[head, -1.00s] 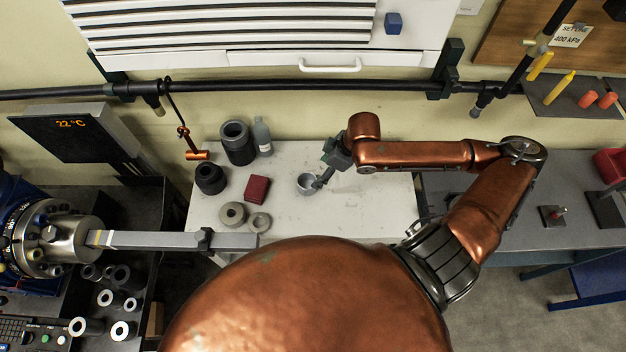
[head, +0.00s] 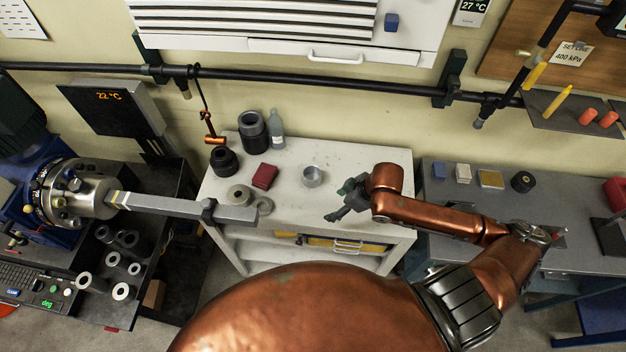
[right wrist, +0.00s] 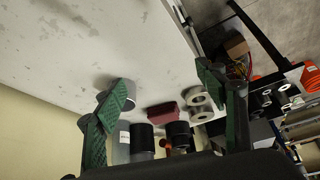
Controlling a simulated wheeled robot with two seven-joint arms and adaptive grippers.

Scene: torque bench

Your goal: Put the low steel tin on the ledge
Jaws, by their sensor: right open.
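The low steel tin (head: 312,176) is a small round grey cup standing upright on the white bench top (head: 345,165). My right gripper (head: 332,207) is open and empty, to the right of the tin and nearer the front edge, apart from it. In the right wrist view the open fingers (right wrist: 165,85) show green pads, and the left finger partly hides the tin (right wrist: 102,97). I cannot tell for certain which surface is the ledge. My left gripper is not in view.
Left of the tin are a dark red box (head: 265,176), grey rings (head: 240,195), dark cylinders (head: 252,130) and a grey bottle (head: 276,128). A grey bar (head: 165,204) reaches over the bench's left side. A black rail (head: 330,84) runs along the wall. The bench's right side is clear.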

